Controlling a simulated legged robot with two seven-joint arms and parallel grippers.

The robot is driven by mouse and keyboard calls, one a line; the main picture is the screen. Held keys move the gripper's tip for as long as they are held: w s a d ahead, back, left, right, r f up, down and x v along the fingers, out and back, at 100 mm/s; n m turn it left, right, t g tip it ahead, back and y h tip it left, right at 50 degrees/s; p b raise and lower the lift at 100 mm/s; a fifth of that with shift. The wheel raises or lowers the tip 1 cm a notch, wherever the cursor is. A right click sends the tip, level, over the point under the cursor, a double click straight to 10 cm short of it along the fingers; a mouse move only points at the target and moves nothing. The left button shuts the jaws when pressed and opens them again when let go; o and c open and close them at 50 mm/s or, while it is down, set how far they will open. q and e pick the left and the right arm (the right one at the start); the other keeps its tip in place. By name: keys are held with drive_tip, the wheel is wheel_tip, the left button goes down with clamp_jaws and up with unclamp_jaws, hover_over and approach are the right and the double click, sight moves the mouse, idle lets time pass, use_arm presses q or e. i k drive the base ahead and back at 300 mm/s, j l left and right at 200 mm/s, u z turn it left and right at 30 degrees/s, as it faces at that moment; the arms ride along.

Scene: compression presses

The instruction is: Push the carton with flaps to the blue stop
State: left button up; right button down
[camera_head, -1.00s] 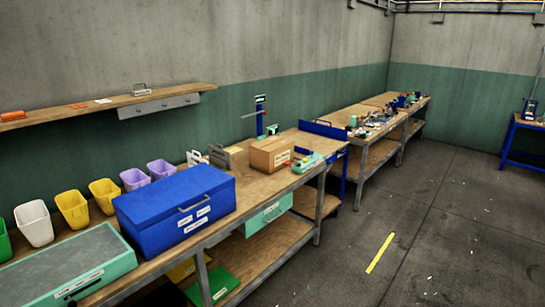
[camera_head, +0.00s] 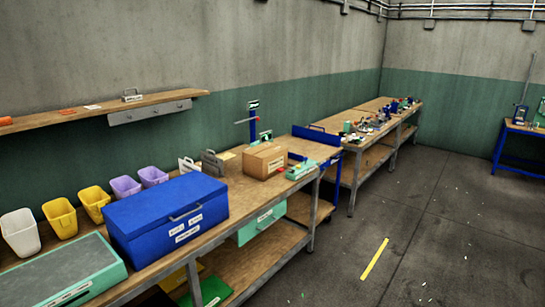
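A brown cardboard carton (camera_head: 264,161) with a label on its front side stands on the wooden workbench (camera_head: 236,193), toward the bench's far end. Its top looks closed; flaps are too small to make out. A blue upright plate (camera_head: 316,134), which looks like the blue stop, stands beyond the carton at the far end of the bench surface. Neither of my grippers is in view.
A large blue box (camera_head: 168,213) stands nearer on the bench, with a green case (camera_head: 64,276) in front. A teal device (camera_head: 301,169) sits close to the carton's right side. Plastic bins (camera_head: 61,217) line the wall. Open floor (camera_head: 420,240) lies to the right.

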sight(260, 169)
drive_tip(key=i+l+z, duration=0.15)
drive_tip(key=i, duration=0.85)
drive_tip(key=i+l+z, duration=0.2)
drive_tip(key=i, duration=0.8)
drive_tip(key=i+u, duration=0.45)
drive_tip(key=i+l+u, duration=0.2)
drive_tip(key=u, duration=0.25)
drive_tip(key=i+l+u, duration=0.6)
drive_tip(key=u, duration=0.3)
drive_tip(key=i+l+u, duration=0.15)
drive_tip(key=l+u, duration=0.25)
drive_tip(key=l, duration=0.15)
drive_tip(key=i+l+u, duration=0.1)
drive_tip(key=l+u, duration=0.8)
drive_tip(key=l, duration=0.1)
